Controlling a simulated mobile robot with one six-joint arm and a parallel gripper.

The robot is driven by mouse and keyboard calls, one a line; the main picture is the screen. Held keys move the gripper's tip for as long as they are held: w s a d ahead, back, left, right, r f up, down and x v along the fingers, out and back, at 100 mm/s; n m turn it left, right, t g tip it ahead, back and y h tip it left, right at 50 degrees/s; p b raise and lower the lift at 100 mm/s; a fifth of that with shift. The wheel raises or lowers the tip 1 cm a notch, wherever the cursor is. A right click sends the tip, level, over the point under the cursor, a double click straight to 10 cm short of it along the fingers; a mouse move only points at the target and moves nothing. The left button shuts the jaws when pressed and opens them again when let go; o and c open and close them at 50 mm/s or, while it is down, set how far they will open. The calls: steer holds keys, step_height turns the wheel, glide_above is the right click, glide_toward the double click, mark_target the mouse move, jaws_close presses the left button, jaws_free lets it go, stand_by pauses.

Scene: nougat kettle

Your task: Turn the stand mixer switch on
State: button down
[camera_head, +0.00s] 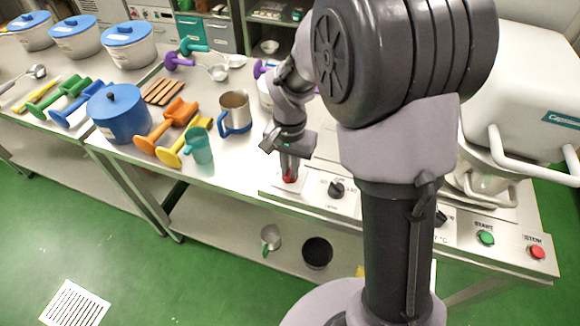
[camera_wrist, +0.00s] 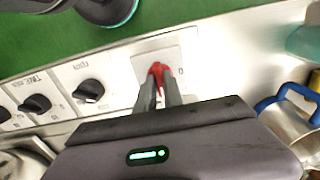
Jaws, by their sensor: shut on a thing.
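The red switch (camera_wrist: 158,69) sits on a pale square plate at the end of the mixer's front control panel (camera_wrist: 118,80) in the wrist view. My gripper (camera_wrist: 158,90) has its two fingers closed around the red switch, with their tips against the panel. In the head view the red switch (camera_head: 289,178) shows just below my gripper (camera_head: 290,168) at the panel's left end. The mixer's large white body (camera_head: 525,85) stands at the right, partly hidden behind my arm. The switch's exact angle is hard to read between the fingers.
Black knobs (camera_head: 337,189) lie along the panel, with a green start button (camera_head: 486,238) and a red stop button (camera_head: 537,252) at the right. A steel mug with a blue handle (camera_head: 235,113), a teal cup (camera_head: 198,146) and scoops stand left of my gripper.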

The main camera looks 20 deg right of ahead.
steer(key=c, duration=1.5)
jaws_free()
steer(key=shift+o, duration=0.2)
step_height(320, 180, up, 17)
steer(key=p, duration=0.7)
steer(key=shift+r, duration=0.2)
